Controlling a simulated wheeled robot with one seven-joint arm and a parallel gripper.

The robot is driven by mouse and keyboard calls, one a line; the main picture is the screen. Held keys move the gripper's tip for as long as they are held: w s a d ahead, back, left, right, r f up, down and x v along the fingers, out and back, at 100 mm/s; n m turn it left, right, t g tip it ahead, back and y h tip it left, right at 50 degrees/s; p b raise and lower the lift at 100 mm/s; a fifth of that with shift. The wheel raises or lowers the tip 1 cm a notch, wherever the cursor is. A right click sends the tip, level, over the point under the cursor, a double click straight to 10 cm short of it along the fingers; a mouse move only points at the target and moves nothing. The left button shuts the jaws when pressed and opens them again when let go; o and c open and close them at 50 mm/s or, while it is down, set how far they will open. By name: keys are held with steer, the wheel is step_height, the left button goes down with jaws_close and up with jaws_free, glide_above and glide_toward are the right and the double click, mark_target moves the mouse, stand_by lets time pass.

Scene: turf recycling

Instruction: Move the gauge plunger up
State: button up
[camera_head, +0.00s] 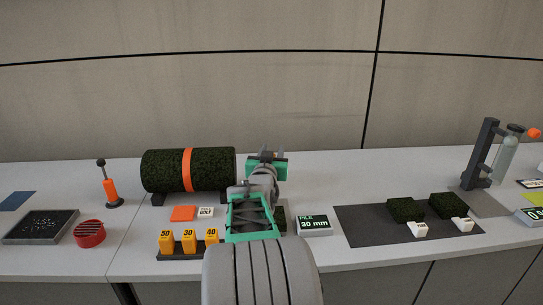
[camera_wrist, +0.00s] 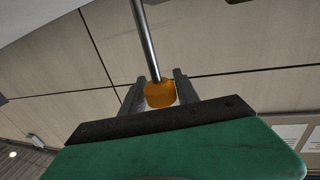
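In the wrist view an orange knob (camera_wrist: 160,94) sits at the end of a thin metal rod (camera_wrist: 146,40); it looks like the gauge plunger. My gripper (camera_wrist: 160,78) has its two dark fingers apart, one on each side of the knob, with narrow gaps that seem to show. Whether a finger touches it is not clear. In the head view my gripper (camera_head: 266,155) is over the back of the bench, right of the turf roll. My arm hides most of the gauge there. A display reading PILE 30 mm (camera_head: 314,225) stands just right of my arm.
A turf roll (camera_head: 165,172) with an orange band lies close left of my gripper. Yellow blocks (camera_head: 188,241) marked 50, 30 and 40 stand in front. A dark mat (camera_head: 365,231) with turf pieces lies right. A tall dark stand (camera_head: 480,155) rises far right.

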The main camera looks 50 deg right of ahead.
steer(key=shift+o, duration=1.4)
steer(key=shift+f, duration=0.25)
steer(key=shift+a, duration=0.1)
steer(key=b+v, duration=0.1)
steer(key=v, duration=0.6)
steer(key=shift+s+a, duration=0.2)
steer(key=shift+a, duration=0.1)
steer(key=shift+r, duration=0.1)
